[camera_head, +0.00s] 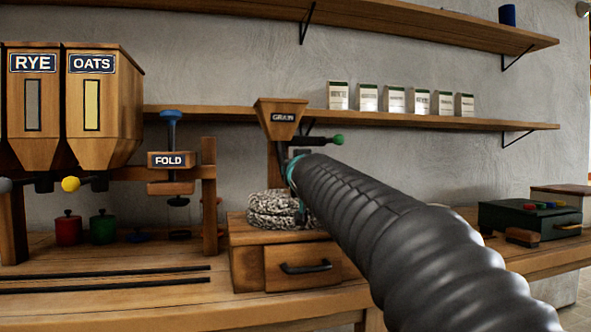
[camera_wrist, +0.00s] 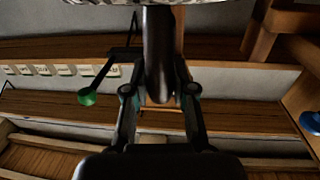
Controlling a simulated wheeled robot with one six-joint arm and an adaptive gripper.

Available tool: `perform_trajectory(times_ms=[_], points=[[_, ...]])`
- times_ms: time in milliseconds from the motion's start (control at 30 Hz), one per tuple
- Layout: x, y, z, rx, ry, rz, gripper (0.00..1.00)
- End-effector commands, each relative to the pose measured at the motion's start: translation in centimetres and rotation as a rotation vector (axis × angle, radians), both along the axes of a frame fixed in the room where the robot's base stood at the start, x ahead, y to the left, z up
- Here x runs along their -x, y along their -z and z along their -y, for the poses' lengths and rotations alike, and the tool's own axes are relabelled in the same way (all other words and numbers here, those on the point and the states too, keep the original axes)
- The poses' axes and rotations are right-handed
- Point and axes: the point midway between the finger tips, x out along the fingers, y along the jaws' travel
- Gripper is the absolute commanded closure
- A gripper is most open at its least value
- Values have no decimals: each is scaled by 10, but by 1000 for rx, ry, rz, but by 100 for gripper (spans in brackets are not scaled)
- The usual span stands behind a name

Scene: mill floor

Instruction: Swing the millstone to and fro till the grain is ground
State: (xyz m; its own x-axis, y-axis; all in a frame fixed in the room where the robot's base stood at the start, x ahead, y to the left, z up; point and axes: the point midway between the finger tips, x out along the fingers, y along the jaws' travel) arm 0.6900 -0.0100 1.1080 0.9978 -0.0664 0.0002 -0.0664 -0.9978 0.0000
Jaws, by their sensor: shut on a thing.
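The millstone (camera_head: 270,209) is a grey speckled stack of round stones on a wooden cabinet with a drawer (camera_head: 303,266). Its edge also shows at the top of the wrist view (camera_wrist: 160,2). My gripper (camera_wrist: 156,72) is shut on a dark, thick upright handle (camera_wrist: 158,50) by the stone. In the head view my gripper (camera_head: 297,180) is mostly hidden behind my arm at the stone's right side. A wooden hopper labelled GRAIN (camera_head: 281,106) stands above the stone.
A green-knobbed lever (camera_head: 337,140) sticks out right below the hopper; it also shows in the wrist view (camera_wrist: 87,97). Left are the FOLD press (camera_head: 171,160) and RYE (camera_head: 33,95) and OATS (camera_head: 95,130) bins. A dark green box (camera_head: 528,216) stands right.

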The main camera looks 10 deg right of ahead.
Motion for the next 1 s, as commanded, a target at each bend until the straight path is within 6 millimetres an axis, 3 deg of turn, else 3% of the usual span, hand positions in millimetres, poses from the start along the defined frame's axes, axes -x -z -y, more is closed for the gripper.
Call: perform_trajectory(times_ms=[133,167,233,667,1000], points=[[0,-1,0,0,-1,2,100],[0,-1,0,0,-1,2,68],[0,-1,0,0,0,2,50],[6,-1,0,1,1,2,48],[61,-1,-4,1,1,3,48]])
